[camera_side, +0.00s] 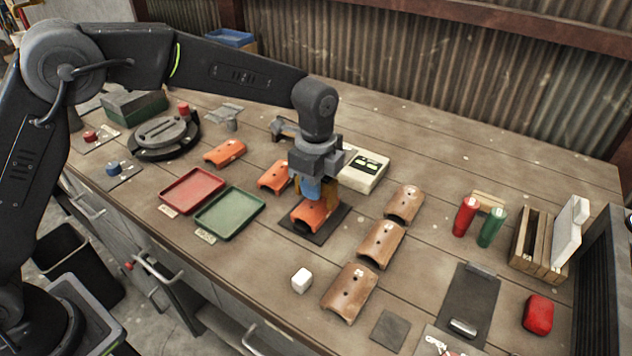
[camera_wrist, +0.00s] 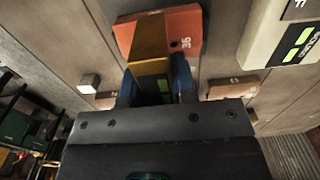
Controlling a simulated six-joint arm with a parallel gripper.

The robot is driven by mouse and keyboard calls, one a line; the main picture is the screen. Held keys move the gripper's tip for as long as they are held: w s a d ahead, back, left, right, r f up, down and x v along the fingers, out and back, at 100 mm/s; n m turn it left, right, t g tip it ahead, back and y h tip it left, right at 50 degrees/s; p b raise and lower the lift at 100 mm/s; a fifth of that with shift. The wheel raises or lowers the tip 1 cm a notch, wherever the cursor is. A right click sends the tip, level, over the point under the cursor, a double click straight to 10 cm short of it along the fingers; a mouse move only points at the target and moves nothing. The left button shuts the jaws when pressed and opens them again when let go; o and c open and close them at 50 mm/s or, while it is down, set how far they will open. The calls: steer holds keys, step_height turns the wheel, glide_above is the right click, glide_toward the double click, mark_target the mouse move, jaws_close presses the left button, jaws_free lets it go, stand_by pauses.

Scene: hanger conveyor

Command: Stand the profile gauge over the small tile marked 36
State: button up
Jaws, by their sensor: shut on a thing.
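The small tile marked 36 is an orange curved tile (camera_wrist: 187,28) at the top of the wrist view; it also shows in the side view (camera_side: 312,217), lying on a dark square mat (camera_side: 330,229). My gripper (camera_wrist: 155,88) has blue fingers and is shut on a brass-coloured piece (camera_wrist: 150,40), which I take as the profile gauge. In the side view my gripper (camera_side: 312,188) is directly above the tile.
Two other orange tiles (camera_side: 225,152) (camera_side: 273,177) lie to the left, and several brown tiles (camera_side: 381,244) to the right. A white box with a display (camera_side: 363,172) stands close behind my gripper. Red (camera_side: 191,189) and green (camera_side: 230,213) trays lie left; a white cube (camera_side: 301,280) sits in front.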

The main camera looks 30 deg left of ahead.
steer(key=shift+f, duration=1.3)
steer(key=o, duration=1)
steer(key=shift+c, duration=0.2)
step_height(320, 180, up, 14)
steer(key=shift+f, duration=0.15)
stand_by(1.2)
